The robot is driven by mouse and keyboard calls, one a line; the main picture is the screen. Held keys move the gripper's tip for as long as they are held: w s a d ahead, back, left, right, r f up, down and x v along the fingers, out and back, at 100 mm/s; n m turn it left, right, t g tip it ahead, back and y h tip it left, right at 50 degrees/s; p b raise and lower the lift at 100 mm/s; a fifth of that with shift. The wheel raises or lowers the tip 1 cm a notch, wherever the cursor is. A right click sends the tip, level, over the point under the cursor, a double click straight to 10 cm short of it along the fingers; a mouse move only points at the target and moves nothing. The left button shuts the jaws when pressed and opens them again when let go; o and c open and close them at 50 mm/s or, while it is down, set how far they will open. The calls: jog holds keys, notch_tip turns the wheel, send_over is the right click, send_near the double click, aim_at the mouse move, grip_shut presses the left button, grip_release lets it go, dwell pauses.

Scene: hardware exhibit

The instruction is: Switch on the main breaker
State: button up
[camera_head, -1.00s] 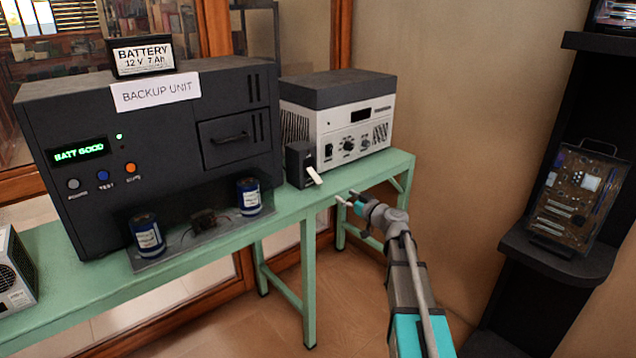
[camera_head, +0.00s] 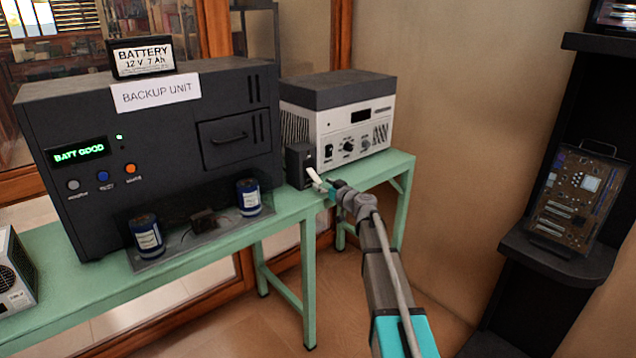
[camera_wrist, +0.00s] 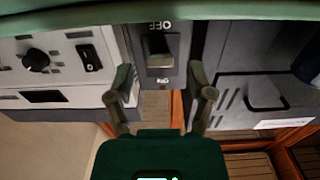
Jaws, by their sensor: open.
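The main breaker is a small dark box (camera_head: 298,160) on the green bench, between the backup unit and the grey-white instrument. Its white lever (camera_head: 314,175) sticks out and slopes down in the head view. The wrist view is upside down and shows the breaker's grey face (camera_wrist: 162,70) with OFF at the picture top and ON at the bottom. The lever (camera_wrist: 160,44) lies near the OFF marking. My gripper (camera_head: 326,186) is open at the lever's outer end; contact cannot be told. In the wrist view, its fingers (camera_wrist: 160,82) stand either side below the lever.
The backup unit (camera_head: 165,130) stands left, reading BATT GOOD, with a battery on top. The instrument (camera_head: 350,128) stands close on the right. Blue cylinders sit on a plate at the front of the green bench (camera_head: 95,284). A dark shelf (camera_head: 550,258) stands far right.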

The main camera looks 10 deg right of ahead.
aim_at(310, 171)
jog(key=shift+x, duration=1.35)
grip_shut()
